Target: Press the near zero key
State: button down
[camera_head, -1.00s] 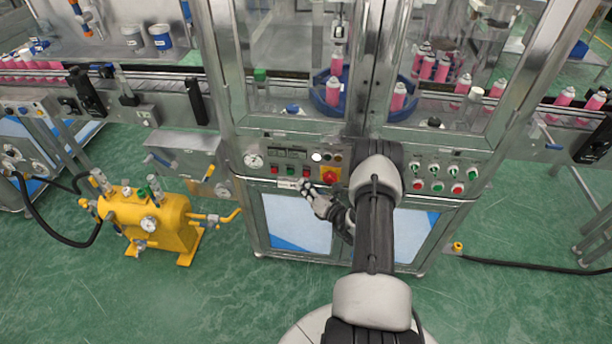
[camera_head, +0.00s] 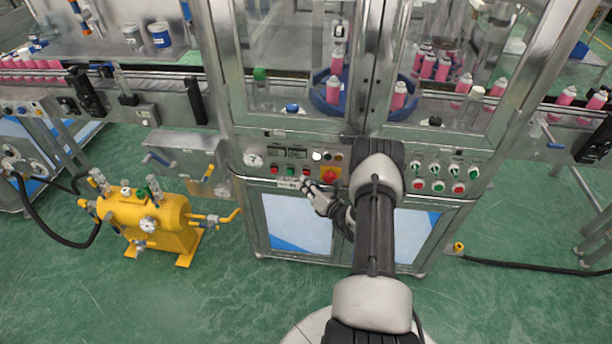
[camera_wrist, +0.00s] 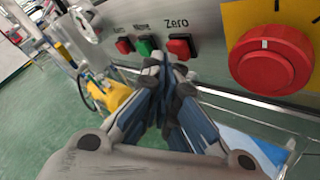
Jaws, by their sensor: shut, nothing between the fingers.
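The red key labelled "Zero" (camera_wrist: 181,46) is at the right end of a short row of push buttons on the metal panel in the wrist view. It also shows as a small red dot in the head view (camera_head: 304,172). My gripper (camera_wrist: 157,65) is shut and empty. Its fingertips are close to the panel, below and left of the Zero key in the wrist view, near the green button (camera_wrist: 146,45). In the head view my gripper (camera_head: 307,184) is just below the button row. I cannot tell whether the fingertips touch anything.
A large red knob on a yellow plate (camera_wrist: 270,60) is right of the Zero key. Another red button (camera_wrist: 124,45) is left of the green one. A pressure gauge (camera_head: 253,159) is further left. A yellow tank (camera_head: 150,218) stands on the green floor.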

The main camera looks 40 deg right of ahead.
jog(key=shift+w+d+b, duration=0.2)
jog(key=shift+d+b, duration=0.05)
jog(key=shift+b, duration=0.05)
jog(key=shift+s+a, duration=0.1)
jog(key=shift+a, duration=0.05)
dwell(0.5)
jog(key=shift+s+a+p, duration=0.35)
jog(key=shift+s+a, duration=0.1)
jog(key=shift+a, duration=0.05)
jog(key=shift+s+a+p, duration=0.95)
jog(key=shift+s+a, duration=0.7)
jog(key=shift+a, duration=0.25)
